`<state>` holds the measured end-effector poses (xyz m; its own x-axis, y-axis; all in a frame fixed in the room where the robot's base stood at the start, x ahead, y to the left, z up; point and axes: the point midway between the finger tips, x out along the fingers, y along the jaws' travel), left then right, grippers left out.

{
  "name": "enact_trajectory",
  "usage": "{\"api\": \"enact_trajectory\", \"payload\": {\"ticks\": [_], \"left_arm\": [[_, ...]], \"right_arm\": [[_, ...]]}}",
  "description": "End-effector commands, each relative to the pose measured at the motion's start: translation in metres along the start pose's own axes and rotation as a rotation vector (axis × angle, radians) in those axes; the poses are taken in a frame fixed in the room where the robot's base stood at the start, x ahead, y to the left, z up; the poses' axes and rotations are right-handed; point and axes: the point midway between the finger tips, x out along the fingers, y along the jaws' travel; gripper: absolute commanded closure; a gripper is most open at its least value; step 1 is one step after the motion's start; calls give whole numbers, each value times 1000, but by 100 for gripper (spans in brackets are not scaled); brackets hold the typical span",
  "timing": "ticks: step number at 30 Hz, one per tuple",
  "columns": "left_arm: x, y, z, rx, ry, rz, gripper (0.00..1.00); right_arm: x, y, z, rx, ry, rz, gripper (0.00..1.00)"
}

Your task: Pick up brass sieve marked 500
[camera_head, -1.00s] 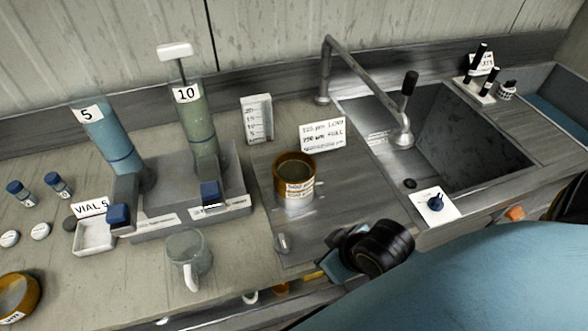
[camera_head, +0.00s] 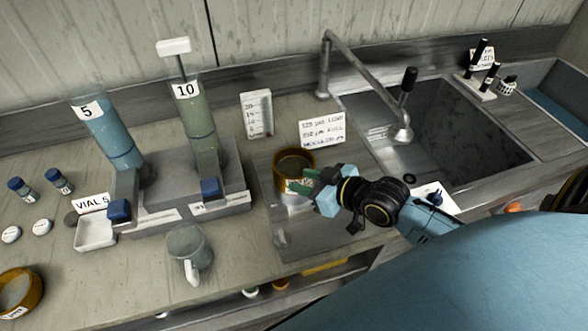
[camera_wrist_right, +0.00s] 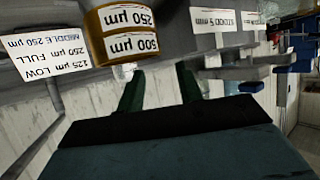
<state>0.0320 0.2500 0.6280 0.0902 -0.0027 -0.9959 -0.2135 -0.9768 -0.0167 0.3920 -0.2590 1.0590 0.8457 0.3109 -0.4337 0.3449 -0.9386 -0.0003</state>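The brass sieve marked 500 (camera_head: 294,160) is the upper ring of a small stack on the steel drainboard. Its "500 µm" label reads upside down in the right wrist view (camera_wrist_right: 131,43), beside a "250 µm" ring (camera_wrist_right: 126,18). In the head view my right gripper (camera_head: 308,181) is at the stack's right front, its green fingers overlapping the labels. In the right wrist view the fingers (camera_wrist_right: 160,90) are apart with nothing between them, and the sieve lies to their upper left. I cannot tell whether a finger touches the stack. My left gripper is not in view.
A sign card (camera_head: 321,131) stands behind the stack, and a faucet (camera_head: 365,80) and sink are to the right. A grey mug (camera_head: 188,250), tall cylinders on a stand (camera_head: 190,190) and another brass ring (camera_head: 20,290) are to the left.

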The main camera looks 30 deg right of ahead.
Motion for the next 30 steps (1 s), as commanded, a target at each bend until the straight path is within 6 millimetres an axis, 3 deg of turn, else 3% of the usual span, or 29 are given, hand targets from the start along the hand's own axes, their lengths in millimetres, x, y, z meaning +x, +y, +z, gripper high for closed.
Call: {"api": "enact_trajectory", "payload": {"ticks": [4, 13, 21, 30], "left_arm": [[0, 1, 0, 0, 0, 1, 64], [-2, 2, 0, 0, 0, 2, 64], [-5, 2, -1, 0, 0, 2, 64], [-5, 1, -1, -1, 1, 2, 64]], "right_arm": [[24, 0, -1, 1, 2, 0, 64], [45, 0, 0, 0, -1, 0, 64], [80, 3, 0, 1, 0, 0, 64], [88, 3, 1, -1, -2, 0, 64]]}}
